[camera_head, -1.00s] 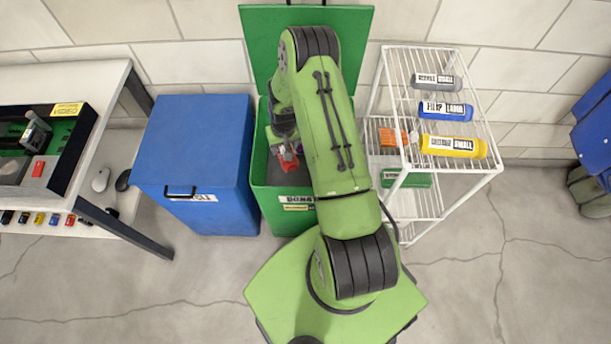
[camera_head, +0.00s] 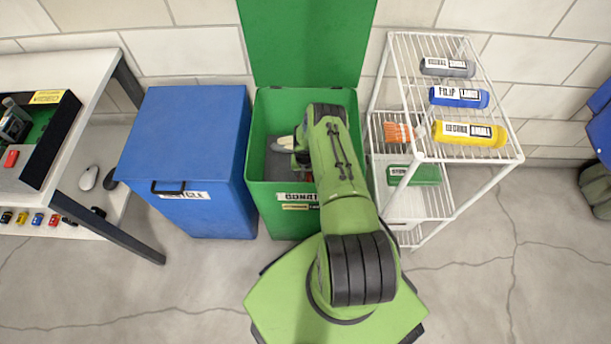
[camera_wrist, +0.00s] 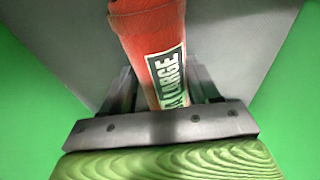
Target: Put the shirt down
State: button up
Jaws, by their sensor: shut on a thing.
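The shirt (camera_wrist: 150,35) is a red roll with a dark "LARGE" label, seen in the wrist view. My gripper (camera_wrist: 164,88) is shut on it, with a dark finger on either side. In the head view my arm reaches into the open green bin (camera_head: 268,222), whose front label is partly covered by the arm. The shirt and my gripper's fingertips are hidden there by the arm. In the wrist view a grey surface and green walls surround the shirt.
The bin's green lid (camera_head: 307,42) stands raised at the back. A pale object (camera_head: 284,144) shows inside the bin, unclear. A closed blue bin (camera_head: 190,140) stands left. A white wire rack (camera_head: 456,204) with grey, blue and yellow rolls stands close on the right.

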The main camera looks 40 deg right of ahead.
jog(key=shift+f, duration=0.95)
jog(key=shift+r, duration=0.15)
jog(key=o, duration=1.2)
jog(key=shift+o, duration=0.2)
